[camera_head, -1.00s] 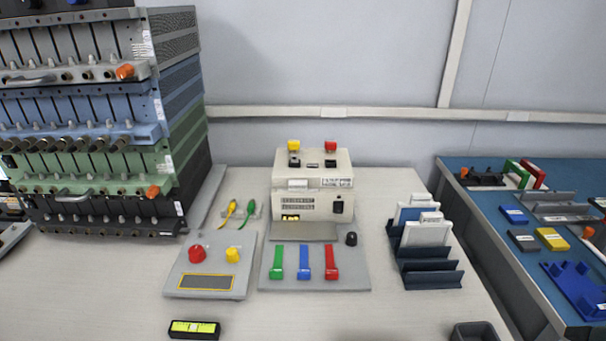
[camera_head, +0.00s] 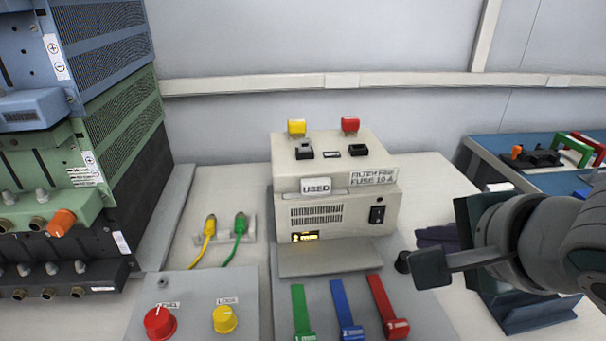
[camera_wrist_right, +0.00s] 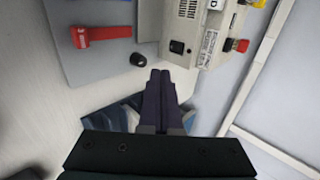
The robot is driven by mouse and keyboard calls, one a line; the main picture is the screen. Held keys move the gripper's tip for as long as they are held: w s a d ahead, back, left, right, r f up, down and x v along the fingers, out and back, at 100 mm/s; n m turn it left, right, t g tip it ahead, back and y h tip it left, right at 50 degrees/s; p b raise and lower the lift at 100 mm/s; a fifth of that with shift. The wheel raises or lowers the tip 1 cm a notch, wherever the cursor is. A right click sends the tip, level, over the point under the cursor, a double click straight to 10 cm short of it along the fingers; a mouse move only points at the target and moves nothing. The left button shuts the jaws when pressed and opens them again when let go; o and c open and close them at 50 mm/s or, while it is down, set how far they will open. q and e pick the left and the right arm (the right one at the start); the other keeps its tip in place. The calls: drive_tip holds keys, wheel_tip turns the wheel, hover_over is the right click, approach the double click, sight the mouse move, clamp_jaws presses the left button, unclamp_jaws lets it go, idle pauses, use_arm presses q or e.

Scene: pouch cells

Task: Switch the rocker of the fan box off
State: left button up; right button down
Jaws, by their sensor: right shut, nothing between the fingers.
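The fan box (camera_head: 330,170) is a cream box with vent slots, a small lit display and a "FILTER FAN FUSE 10 A" label. Its black rocker (camera_head: 377,214) is on the right of the front face; its exact tilt is too small to tell. My right gripper (camera_head: 432,237) is shut and empty, with dark purple fingers, to the right of the rocker and apart from it. In the right wrist view, the shut fingers (camera_wrist_right: 160,80) point toward the box, and the rocker (camera_wrist_right: 176,47) shows just beyond their tips. My left gripper is not in view.
A black knob (camera_head: 402,262) stands close by the gripper. Green, blue (camera_head: 346,308) and red levers lie in front of the box. Yellow and red knobs (camera_head: 350,125) top it. Stacked rack units (camera_head: 110,110) stand at left; a dark slotted rack (camera_head: 530,312) is below my right arm.

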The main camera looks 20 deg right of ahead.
drive_tip(key=b, duration=0.4)
approach(378, 222)
wheel_tip(378, 222, down, 4)
drive_tip(key=shift+d+r, duration=0.1)
drive_tip(key=shift+d, duration=0.05)
drive_tip(key=w, duration=0.3)
drive_tip(key=shift+w+d+f, duration=0.1)
drive_tip(key=shift+d+f, duration=0.1)
drive_tip(key=shift+d, duration=0.15)
drive_tip(key=shift+w+d, duration=0.1)
drive_tip(key=shift+w, duration=0.4)
